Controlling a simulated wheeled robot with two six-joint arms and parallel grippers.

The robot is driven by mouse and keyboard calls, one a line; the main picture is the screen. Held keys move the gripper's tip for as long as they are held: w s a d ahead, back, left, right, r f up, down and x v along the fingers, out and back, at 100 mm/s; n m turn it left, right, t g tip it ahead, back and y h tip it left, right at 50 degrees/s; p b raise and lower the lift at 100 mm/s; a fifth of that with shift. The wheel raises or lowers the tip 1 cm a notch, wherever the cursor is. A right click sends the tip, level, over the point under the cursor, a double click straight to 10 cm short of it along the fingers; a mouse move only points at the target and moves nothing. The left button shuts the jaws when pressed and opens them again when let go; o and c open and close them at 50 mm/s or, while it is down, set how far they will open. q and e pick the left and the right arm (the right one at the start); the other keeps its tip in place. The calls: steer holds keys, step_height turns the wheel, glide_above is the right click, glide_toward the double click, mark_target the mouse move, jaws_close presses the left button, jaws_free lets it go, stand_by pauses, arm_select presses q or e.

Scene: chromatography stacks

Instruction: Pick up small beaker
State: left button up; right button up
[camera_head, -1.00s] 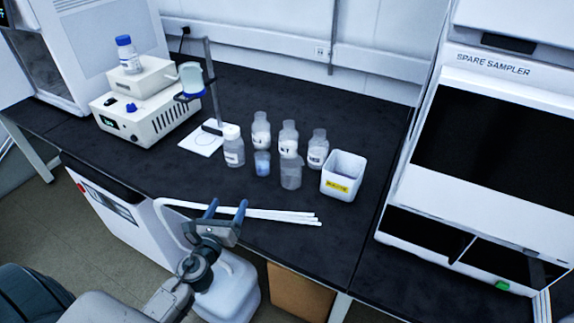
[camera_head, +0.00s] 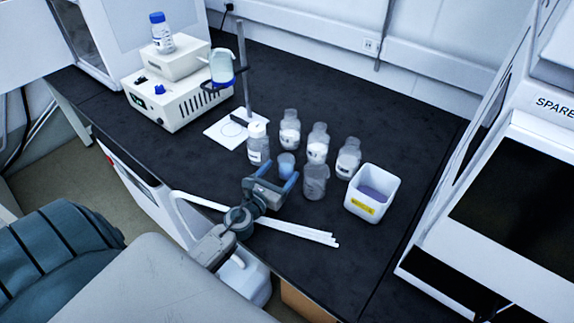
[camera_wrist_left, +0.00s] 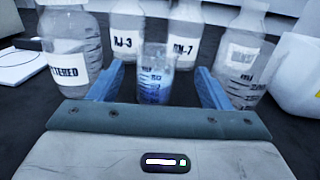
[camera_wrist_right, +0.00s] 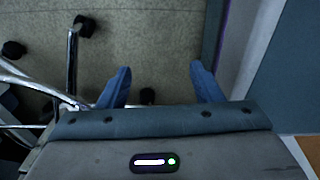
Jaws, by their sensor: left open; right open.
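The small beaker (camera_head: 286,165) is clear with graduation marks and blue liquid, standing upright on the black bench among bottles. My left gripper (camera_head: 271,182) is open just in front of it, low over the bench. In the left wrist view the beaker (camera_wrist_left: 155,76) stands between and slightly beyond the two blue fingertips (camera_wrist_left: 159,80), with a gap on each side. I cannot tell whether the tips reach around it. My right gripper (camera_wrist_right: 160,72) is open and empty over the floor, away from the bench; the head view does not show it.
A larger beaker (camera_head: 316,182) stands close to the right. A labelled bottle (camera_head: 258,145) stands to the left; several bottles (camera_head: 318,143) stand behind. A white waste bin (camera_head: 360,209) is farther right. White tubes (camera_head: 290,232) lie at the bench's front. A chair base (camera_wrist_right: 72,60) shows near my right gripper.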

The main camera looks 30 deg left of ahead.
mark_target(290, 158)
arm_select(q)
steer(key=shift+w, duration=0.85)
steer(key=w, duration=0.4)
steer(key=shift+w+a, duration=0.1)
steer(key=shift+a, duration=0.3)
steer(key=shift+w+f, duration=0.1)
steer(key=shift+w, duration=0.4)
steer(key=c, duration=1.1)
steer(key=shift+p, duration=0.4)
